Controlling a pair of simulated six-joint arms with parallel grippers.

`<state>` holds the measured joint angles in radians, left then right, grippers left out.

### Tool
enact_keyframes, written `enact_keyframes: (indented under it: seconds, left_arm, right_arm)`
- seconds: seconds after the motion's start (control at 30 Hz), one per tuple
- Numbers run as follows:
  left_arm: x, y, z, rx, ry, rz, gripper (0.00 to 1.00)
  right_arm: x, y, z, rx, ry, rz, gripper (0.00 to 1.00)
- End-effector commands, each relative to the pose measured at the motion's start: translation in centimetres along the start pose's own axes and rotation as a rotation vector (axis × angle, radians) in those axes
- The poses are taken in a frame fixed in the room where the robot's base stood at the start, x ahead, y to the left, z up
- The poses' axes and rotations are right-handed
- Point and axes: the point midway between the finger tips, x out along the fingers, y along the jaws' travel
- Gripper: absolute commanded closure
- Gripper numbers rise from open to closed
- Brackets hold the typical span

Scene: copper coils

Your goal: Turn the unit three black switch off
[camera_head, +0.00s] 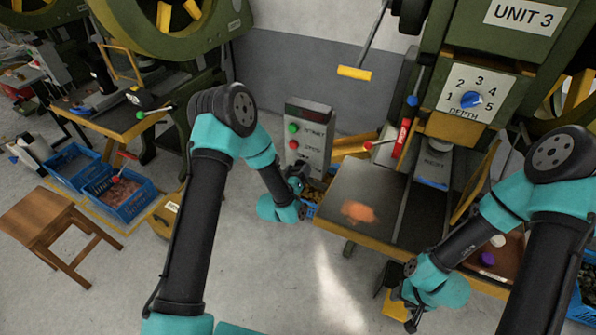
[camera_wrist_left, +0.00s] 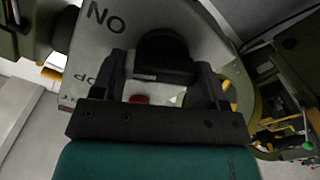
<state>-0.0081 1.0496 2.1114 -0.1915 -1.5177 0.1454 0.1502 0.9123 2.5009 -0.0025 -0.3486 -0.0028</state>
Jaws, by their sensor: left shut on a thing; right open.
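The UNIT 3 label (camera_head: 525,14) is on the green press at the upper right. The grey control box (camera_head: 311,125) has a green button (camera_head: 293,128) and a red button (camera_head: 294,145). My left gripper (camera_head: 297,182) is at the lower part of this box and hides the switch in the head view. In the left wrist view, the black switch (camera_wrist_left: 163,50) sits between the fingers of my left gripper (camera_wrist_left: 165,80), which is shut on it. Upside-down "ON" lettering shows beside it. My right gripper (camera_head: 411,318) is open and empty, low in front of the press table.
The press table (camera_head: 345,185) with an orange patch stands right of the box. A red-handled lever (camera_head: 380,143) is close to the box's right side. A wooden stool (camera_head: 45,220) and blue crates (camera_head: 120,195) stand at left.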

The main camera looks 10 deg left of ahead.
Motion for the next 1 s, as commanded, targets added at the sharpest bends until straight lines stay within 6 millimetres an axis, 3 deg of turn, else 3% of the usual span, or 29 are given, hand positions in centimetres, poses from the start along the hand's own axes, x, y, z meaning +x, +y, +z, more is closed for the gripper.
enact_keyframes:
  seconds: [1.0]
  left_arm:
    - [-0.03,-0.46,0.08,-0.932,0.000,-0.001,0.57]
  right_arm:
    - [0.00,0.00,0.00,0.000,0.000,0.000,0.57]
